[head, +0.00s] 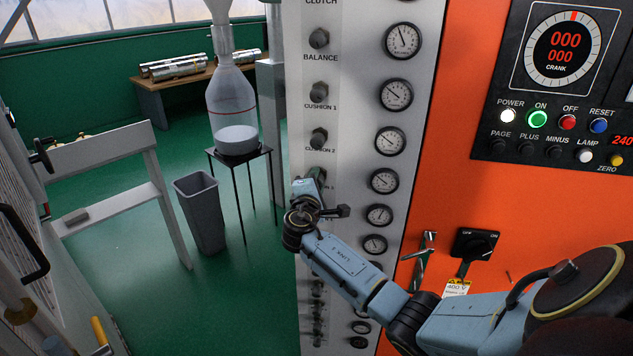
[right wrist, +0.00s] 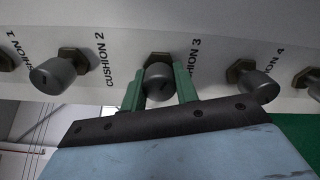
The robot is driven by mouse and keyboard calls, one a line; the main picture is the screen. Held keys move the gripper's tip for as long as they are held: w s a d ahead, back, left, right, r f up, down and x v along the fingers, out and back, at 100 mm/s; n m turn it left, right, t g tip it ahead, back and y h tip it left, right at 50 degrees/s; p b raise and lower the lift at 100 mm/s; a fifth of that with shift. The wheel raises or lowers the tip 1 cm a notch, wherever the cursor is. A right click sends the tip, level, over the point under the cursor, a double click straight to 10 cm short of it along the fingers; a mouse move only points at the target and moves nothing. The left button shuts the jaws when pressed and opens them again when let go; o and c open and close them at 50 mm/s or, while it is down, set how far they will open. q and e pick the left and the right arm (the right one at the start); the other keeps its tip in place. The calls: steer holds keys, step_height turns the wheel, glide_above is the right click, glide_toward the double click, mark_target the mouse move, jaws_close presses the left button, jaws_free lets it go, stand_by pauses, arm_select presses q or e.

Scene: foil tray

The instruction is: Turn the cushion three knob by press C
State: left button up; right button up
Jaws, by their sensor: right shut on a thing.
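The cushion three knob (right wrist: 158,82) is a dark round knob on a brass-coloured hex base. It sits between the printed words CUSHION 2 and CUSHION 3, closer to CUSHION 3. My right gripper (right wrist: 159,90) has its two green fingers on either side of this knob and is shut on it. In the head view my right gripper (head: 313,182) reaches the pale knob strip just below the CUSHION 2 label and hides most of this knob. My left gripper is not in view.
The cushion two knob (right wrist: 53,76) and the cushion four knob (right wrist: 252,82) stand close on either side. A column of gauges (head: 384,181) runs right of the knobs. The orange panel (head: 450,200) carries a lever and a rotary switch (head: 474,244). A grey bin (head: 200,212) stands left.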

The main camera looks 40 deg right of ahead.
steer(key=o, duration=1)
steer(key=shift+s+a, duration=0.1)
steer(key=shift+a, duration=0.05)
steer(key=b+v, duration=0.2)
steer(key=v, duration=1.1)
stand_by(1.3)
